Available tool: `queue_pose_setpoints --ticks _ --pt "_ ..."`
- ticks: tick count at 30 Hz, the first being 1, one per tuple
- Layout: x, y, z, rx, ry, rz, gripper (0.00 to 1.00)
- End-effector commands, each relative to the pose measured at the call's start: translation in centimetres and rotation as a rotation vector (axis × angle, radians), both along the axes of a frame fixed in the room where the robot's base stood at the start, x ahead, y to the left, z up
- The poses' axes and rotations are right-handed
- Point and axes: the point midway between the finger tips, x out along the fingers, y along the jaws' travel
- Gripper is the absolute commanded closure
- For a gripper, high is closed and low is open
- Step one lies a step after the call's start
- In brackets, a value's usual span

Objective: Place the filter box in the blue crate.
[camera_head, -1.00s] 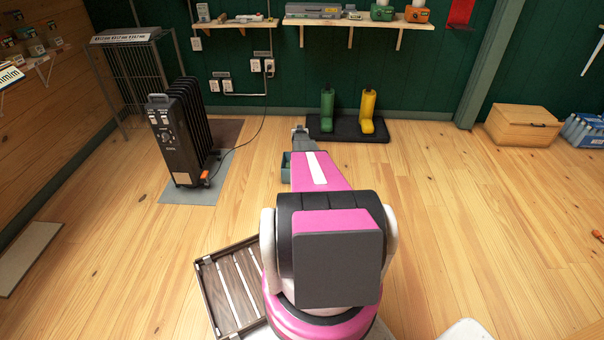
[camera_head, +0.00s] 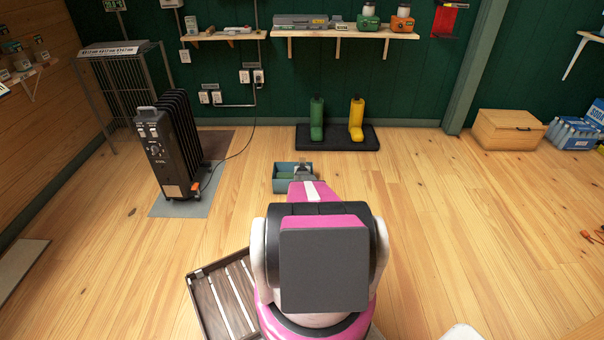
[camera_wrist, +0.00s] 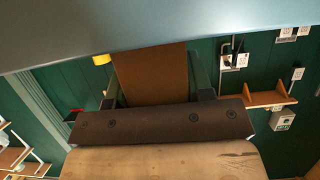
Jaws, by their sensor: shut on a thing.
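The blue crate (camera_head: 282,186) stands on the floor ahead of me, in front of the boot mat. My gripper (camera_head: 303,172) is at the crate's right part in the head view, covering some of it; I cannot tell its exact height there. In the wrist view, my gripper (camera_wrist: 155,85) is shut on a flat brown thing, which seems to be the filter box (camera_wrist: 150,72). A smooth blue-grey surface (camera_wrist: 130,30), possibly the crate wall, fills the top of this view. The box is not clearly visible in the head view.
A black heater (camera_head: 172,145) stands on a mat to the left. Green and yellow boots stand on a black mat (camera_head: 340,145) behind the crate. A slatted wooden crate (camera_head: 205,300) lies near my base. A wooden box (camera_head: 507,130) is far right. Floor right of the crate is clear.

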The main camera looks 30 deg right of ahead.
Motion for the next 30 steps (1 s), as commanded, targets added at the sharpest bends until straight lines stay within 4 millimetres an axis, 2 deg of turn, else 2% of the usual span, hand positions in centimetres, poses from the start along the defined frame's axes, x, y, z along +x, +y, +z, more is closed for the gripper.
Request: queue_pose_setpoints --ticks 7,20,21,22,23,30 --pt "0.1 0.0 -3.2 0.000 0.001 0.000 0.77" --pt "0.0 0.0 -3.7 0.000 0.000 0.000 0.77" --pt "0.0 0.0 -3.6 0.001 0.001 0.000 0.39" --pt "0.0 0.0 -3.6 0.001 0.001 0.000 0.30" --pt "0.0 0.0 -3.6 0.001 0.001 0.000 0.27" --pt "0.0 0.0 -3.6 0.001 0.001 0.000 0.27"
